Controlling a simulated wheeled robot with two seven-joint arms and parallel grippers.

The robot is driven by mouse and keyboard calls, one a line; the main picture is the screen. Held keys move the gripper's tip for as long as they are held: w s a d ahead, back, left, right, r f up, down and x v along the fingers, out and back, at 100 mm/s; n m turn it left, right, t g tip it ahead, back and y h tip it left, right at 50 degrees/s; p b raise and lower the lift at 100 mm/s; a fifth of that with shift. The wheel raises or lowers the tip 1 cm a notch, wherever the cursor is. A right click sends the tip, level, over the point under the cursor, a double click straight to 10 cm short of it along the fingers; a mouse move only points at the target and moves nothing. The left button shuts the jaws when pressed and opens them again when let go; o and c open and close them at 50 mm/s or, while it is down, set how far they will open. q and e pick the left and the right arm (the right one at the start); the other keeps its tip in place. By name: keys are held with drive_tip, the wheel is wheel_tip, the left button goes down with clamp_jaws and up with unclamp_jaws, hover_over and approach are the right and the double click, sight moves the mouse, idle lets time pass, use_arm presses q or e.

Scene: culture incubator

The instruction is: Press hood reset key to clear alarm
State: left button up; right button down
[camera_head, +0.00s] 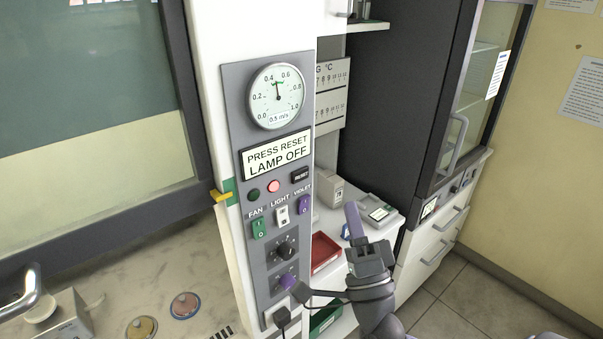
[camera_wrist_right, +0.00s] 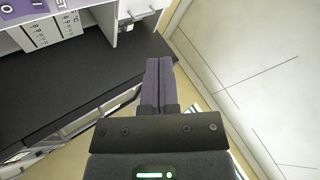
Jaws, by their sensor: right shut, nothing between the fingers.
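The hood's control panel (camera_head: 228,110) is a grey upright strip on a white column. Its sign (camera_head: 276,154) reads "PRESS RESET LAMP OFF". A small black key (camera_head: 300,174), whose label looks like "RESET", sits below the sign at the right. Beside it are a pinkish-red lamp (camera_head: 273,186) and a dark green round lamp (camera_head: 254,195). My right gripper (camera_head: 354,212) is to the right of the panel, lower than the key and apart from it. Its purple fingers are shut and empty, also in the right wrist view (camera_wrist_right: 158,66). My left gripper is not in view.
Below the lamps are a green fan switch (camera_head: 258,228), a white light switch (camera_head: 281,214), a violet switch (camera_head: 304,205) and two knobs. A red tray (camera_head: 325,252) and a small scale (camera_head: 381,213) stand on the counter behind. A dark cabinet (camera_head: 396,95) stands behind my right gripper.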

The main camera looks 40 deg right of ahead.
sight(300, 175)
drive_tip(key=shift+w, duration=0.15)
drive_tip(key=w+b, duration=0.2)
drive_tip(key=w, duration=0.6)
drive_tip(key=shift+w+a+b, duration=0.3)
drive_tip(key=shift+a, duration=0.05)
idle(0.9)
drive_tip(key=shift+w, duration=0.1)
idle(0.6)
drive_tip(key=shift+w, duration=0.3)
drive_tip(key=shift+w+y+b, duration=0.3)
drive_tip(key=shift+b, duration=0.05)
idle(0.5)
drive_tip(key=shift+s, duration=0.15)
drive_tip(key=shift+s+p, duration=0.35)
drive_tip(key=shift+s, duration=0.2)
